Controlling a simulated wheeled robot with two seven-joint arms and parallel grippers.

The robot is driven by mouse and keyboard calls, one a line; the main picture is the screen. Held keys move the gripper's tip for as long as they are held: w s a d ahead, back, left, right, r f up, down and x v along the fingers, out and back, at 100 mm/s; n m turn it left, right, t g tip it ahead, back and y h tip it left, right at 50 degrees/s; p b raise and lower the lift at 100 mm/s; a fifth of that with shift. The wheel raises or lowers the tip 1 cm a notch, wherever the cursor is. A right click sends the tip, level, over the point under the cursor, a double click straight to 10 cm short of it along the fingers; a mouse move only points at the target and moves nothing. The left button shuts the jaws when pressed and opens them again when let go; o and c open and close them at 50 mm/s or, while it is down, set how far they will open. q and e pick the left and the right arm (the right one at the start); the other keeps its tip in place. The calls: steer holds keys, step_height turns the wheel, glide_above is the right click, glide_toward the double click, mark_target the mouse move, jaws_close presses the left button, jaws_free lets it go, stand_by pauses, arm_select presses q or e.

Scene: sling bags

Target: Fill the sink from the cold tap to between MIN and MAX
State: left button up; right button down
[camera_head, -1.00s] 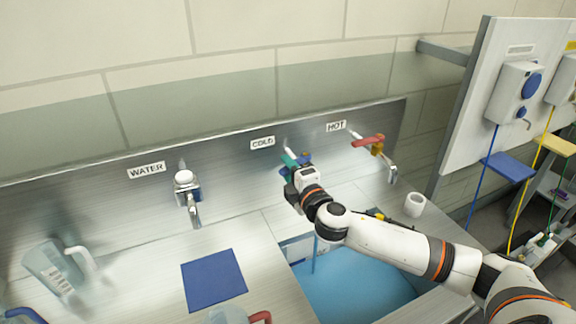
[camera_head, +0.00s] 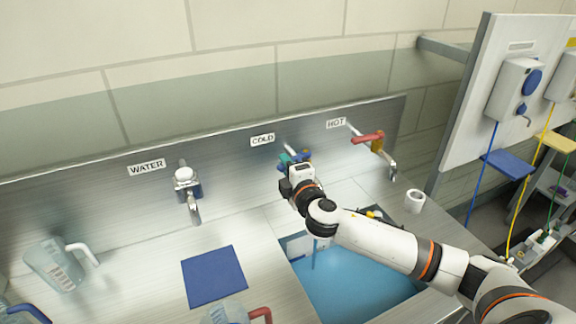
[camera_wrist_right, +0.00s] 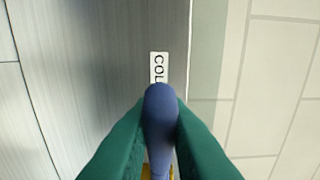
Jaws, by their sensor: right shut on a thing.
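My right gripper (camera_head: 290,161) is at the cold tap under the COLD label (camera_head: 262,140). In the right wrist view its green fingers (camera_wrist_right: 160,135) are shut on the tap's blue lever (camera_wrist_right: 160,112). The wrist hides most of the tap body and its spout. The sink (camera_head: 425,287) below the arm holds blue water (camera_head: 350,285). A thin blue vertical line shows by the sink's back wall; I cannot tell whether it is a water stream. The MIN and MAX marks are not readable. My left gripper is not in view.
The hot tap with a red lever (camera_head: 367,138) is to the right, with a white roll (camera_head: 414,201) near it. The WATER tap (camera_head: 187,185), a blue mat (camera_head: 214,277) and a clear jug (camera_head: 56,265) are to the left. A red-handled jug (camera_head: 228,315) is at the bottom.

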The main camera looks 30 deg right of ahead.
steer(key=m+h, duration=0.1)
steer(key=h, duration=0.1)
steer(key=w+m+g+h+b, duration=0.1)
steer(key=m+h, duration=0.1)
steer(key=w+m+g+h, duration=0.1)
steer(key=h, duration=0.1)
steer(key=shift+w+a+h, duration=0.1)
steer(key=shift+w+h, duration=0.1)
steer(key=shift+h, duration=0.1)
steer(key=c, duration=1.4)
jaws_free()
steer(key=shift+w, duration=0.1)
steer(key=shift+a, duration=0.1)
steer(key=b+v, duration=0.3)
steer(key=v, duration=0.9)
steer(key=shift+f, duration=0.1)
